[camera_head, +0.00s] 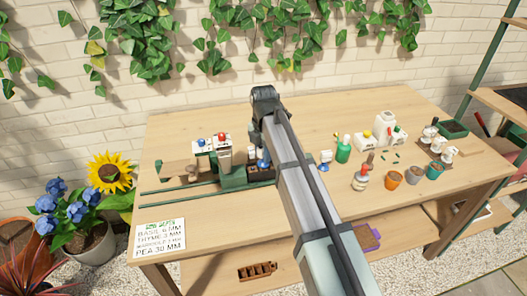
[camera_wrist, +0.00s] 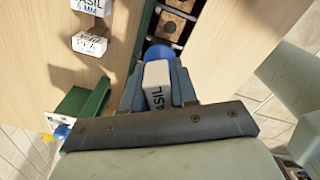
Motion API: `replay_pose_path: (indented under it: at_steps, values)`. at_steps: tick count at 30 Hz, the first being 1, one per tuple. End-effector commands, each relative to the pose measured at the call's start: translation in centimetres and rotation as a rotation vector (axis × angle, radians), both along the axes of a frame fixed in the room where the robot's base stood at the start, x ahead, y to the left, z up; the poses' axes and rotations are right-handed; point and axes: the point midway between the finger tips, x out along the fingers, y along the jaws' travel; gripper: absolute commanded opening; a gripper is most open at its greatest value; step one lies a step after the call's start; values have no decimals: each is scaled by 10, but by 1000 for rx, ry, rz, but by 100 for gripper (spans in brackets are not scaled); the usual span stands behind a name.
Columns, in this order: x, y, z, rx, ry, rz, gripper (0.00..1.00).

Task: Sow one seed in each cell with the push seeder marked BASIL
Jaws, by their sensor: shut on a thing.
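My gripper (camera_wrist: 157,88) is shut on a white push seeder (camera_wrist: 157,72) in the wrist view. Its label reads "ASIL", with the first letter hidden. A blue round part (camera_wrist: 158,51) of the seeder shows beyond the fingers. The cell tray (camera_wrist: 188,17) has dark soil-filled cells with small holes, just beyond the seeder. Whether the seeder touches the tray cannot be told. In the head view my arm hides much of the tray, and the seeder's blue end (camera_head: 263,163) shows below my gripper.
White blocks with red and blue knobs (camera_head: 222,138) stand left of my arm. Green rails (camera_head: 180,190) lie on the wooden table (camera_head: 220,225). A depth card (camera_head: 160,234) lies front left.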

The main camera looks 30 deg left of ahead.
Motion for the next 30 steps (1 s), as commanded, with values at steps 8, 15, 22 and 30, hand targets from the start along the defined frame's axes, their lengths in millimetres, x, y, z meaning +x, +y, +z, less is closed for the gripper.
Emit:
replay_pose_path:
  at_steps: [8, 15, 22, 30]
  values:
    - [0, 0, 0, 0, 0, 0, 6]
    - [0, 0, -1, 0, 0, 0, 6]
    - [0, 0, -4, 0, 0, 0, 6]
    - [0, 0, -7, 0, 0, 0, 6]
